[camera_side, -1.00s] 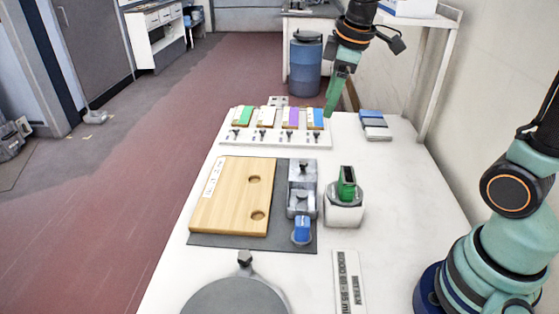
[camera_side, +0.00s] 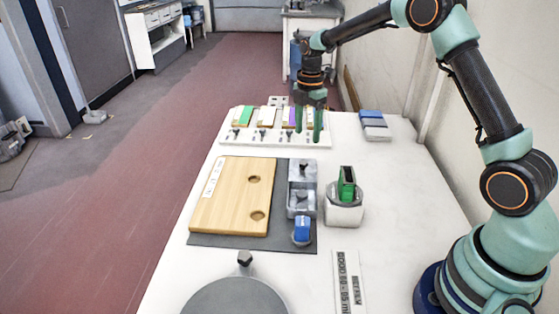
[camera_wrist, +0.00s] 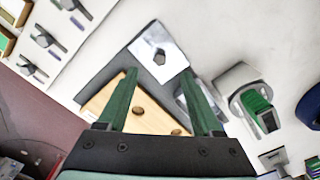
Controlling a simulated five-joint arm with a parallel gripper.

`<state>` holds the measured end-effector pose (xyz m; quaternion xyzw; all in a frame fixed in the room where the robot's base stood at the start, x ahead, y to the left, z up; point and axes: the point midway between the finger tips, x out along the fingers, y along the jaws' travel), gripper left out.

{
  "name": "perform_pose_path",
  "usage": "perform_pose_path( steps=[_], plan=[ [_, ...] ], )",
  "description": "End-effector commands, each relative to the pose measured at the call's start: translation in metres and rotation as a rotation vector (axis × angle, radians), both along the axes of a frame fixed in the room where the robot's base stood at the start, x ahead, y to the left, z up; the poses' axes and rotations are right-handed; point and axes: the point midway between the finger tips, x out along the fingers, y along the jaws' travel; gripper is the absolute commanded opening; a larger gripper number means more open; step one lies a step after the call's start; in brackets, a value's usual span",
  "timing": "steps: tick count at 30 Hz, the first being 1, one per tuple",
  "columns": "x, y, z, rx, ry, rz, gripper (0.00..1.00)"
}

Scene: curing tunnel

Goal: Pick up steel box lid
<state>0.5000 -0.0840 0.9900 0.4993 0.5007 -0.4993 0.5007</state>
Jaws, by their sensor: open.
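Two steel boxes stand on a dark mat on the white bench. The far box has a grey lid (camera_side: 302,168) with a dark knob. My gripper (camera_side: 308,130) is open and empty, with green fingers pointing down. In the side view it hangs over the card rack, behind the boxes. It also shows in the wrist view (camera_wrist: 160,72).
A wooden board (camera_side: 232,200) with two holes lies left of the boxes on the mat (camera_side: 220,242). A white holder (camera_side: 344,212) with a green item stands right of them. The rack (camera_side: 240,137) holds coloured cards behind. A grey disc (camera_side: 235,300) is in front.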

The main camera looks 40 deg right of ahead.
Motion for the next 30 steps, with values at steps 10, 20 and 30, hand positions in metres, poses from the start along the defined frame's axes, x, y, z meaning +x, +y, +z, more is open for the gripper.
perform_pose_path(
  steps=[10,20,30],
  plan=[
    [0.0,0.001,-0.041,0.0,0.001,-0.001,0.67],
    [-0.002,0.011,-0.081,0.0,0.003,-0.002,0.67],
    [-0.001,0.01,-0.092,0.0,-0.001,-0.002,0.67]
  ],
)
